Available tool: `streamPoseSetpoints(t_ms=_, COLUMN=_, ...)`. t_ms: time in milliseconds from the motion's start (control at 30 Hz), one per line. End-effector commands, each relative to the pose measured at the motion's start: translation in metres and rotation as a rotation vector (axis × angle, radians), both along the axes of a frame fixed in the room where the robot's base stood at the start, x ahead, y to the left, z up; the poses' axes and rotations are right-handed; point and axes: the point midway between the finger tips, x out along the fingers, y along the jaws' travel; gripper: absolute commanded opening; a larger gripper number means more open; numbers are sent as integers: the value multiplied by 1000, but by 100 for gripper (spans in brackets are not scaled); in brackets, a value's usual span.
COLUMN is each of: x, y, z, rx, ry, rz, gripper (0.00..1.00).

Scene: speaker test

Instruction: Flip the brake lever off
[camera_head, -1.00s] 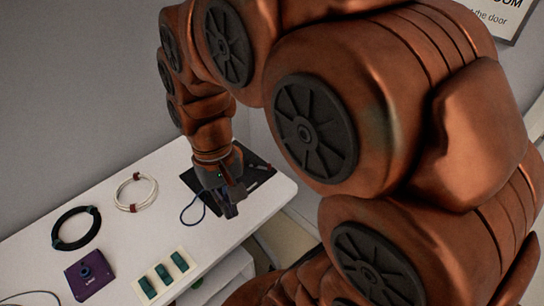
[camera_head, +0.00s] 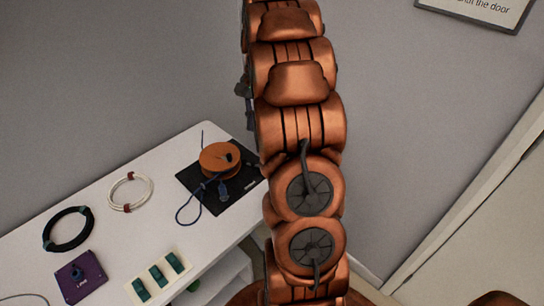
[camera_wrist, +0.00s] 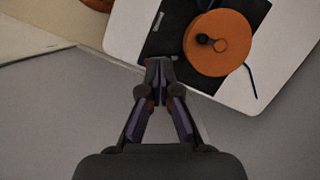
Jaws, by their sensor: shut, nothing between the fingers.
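An orange reel (camera_head: 219,157) sits on a black plate (camera_head: 240,197) at the table's right end.
A blue cable (camera_head: 180,212) with a plug (camera_head: 222,190) lies over the plate. On the white table (camera_head: 110,240) are a white coil (camera_head: 149,190), a black coil (camera_head: 47,236), a purple box (camera_head: 92,283) and a pale block with green parts (camera_head: 157,274). A wall stands behind.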

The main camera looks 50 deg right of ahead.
Motion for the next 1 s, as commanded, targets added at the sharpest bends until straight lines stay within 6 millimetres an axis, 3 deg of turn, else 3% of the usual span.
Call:
streamPoseSetpoints(t_ms=33, x=2, y=-19, z=-11, rx=8, ry=5, rz=-42, gripper=0)
streamPoseSetpoints(t_ms=200, x=4, y=-73, z=-36, rx=29, ry=15, rz=-171, gripper=0)
streamPoseSetpoints(t_ms=433, x=-2, y=-124, z=-63, rx=55, ry=24, rz=-293, gripper=0)
streamPoseSetpoints(t_ms=600, x=-5, y=-139, z=-71, rx=61, ry=27, rz=-330, gripper=0)
streamPoseSetpoints(t_ms=1000, x=-5, y=-140, z=-72, rx=62, ry=27, rz=-333, gripper=0)
